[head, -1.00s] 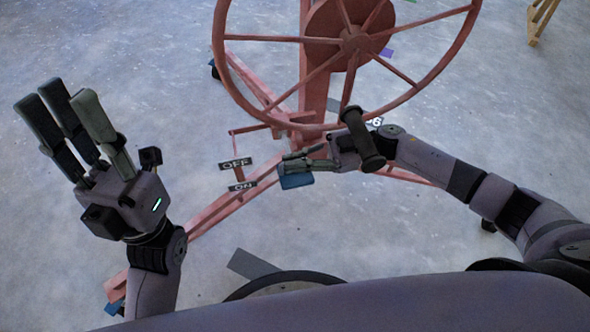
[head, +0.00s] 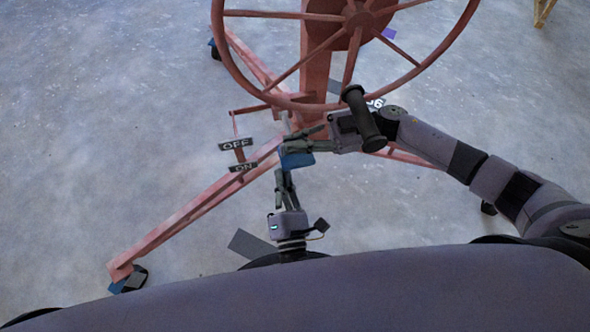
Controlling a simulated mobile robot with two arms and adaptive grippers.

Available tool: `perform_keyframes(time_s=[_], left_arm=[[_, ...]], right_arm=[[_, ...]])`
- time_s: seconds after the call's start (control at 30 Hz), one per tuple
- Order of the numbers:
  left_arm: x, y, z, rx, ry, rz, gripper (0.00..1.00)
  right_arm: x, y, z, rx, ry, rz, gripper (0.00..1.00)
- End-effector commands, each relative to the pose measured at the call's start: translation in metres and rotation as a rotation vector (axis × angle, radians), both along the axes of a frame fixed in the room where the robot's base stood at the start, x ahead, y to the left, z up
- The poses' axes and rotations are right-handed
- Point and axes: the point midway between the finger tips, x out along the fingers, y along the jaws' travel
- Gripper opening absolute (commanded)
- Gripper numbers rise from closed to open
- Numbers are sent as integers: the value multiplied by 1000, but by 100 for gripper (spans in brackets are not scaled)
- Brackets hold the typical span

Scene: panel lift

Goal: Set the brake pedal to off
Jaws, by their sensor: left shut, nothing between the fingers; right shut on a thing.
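The brake pedal linkage, with its dark OFF plate (head: 236,145) and ON plate (head: 243,167), sits on the red lift base left of the post. OFF is above ON. My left gripper (head: 285,173) is shut and empty, below and right of the ON plate, with its fingers pointing up the picture. It appears apart from both plates. My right gripper (head: 290,144) is shut at a blue block (head: 297,160), right of the plates. The grip itself is partly hidden by the fingers.
A large red wheel (head: 222,60) with a dark handle (head: 363,118) stands above my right wrist. A red base leg (head: 180,218) runs to a caster (head: 135,278) at lower left. The floor on the left is clear.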

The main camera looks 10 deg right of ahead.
Motion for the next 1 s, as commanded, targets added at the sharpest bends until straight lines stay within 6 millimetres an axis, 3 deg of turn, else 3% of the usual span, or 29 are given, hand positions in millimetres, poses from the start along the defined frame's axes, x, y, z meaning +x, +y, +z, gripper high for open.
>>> perform_keyframes(time_s=[0.1, 0.3, 0.5, 0.67, 1.0], left_arm=[[-33, -18, -16, -244, 33, -12, 0], [-76, -34, -31, -563, 57, -11, 0], [-96, -40, -37, -714, 60, -9, 0], [-87, -40, -36, -739, 56, -9, 0], [-18, -35, -31, -735, 54, -9, 0]], right_arm=[[-2, 1, 1, 2, -1, 6, 0], [-2, 1, 1, 2, -1, 6, 0], [-2, 1, 1, 3, -2, 6, 0], [-2, 1, 1, 4, -2, 6, 0], [-2, 1, 1, 4, -2, 6, 0]])
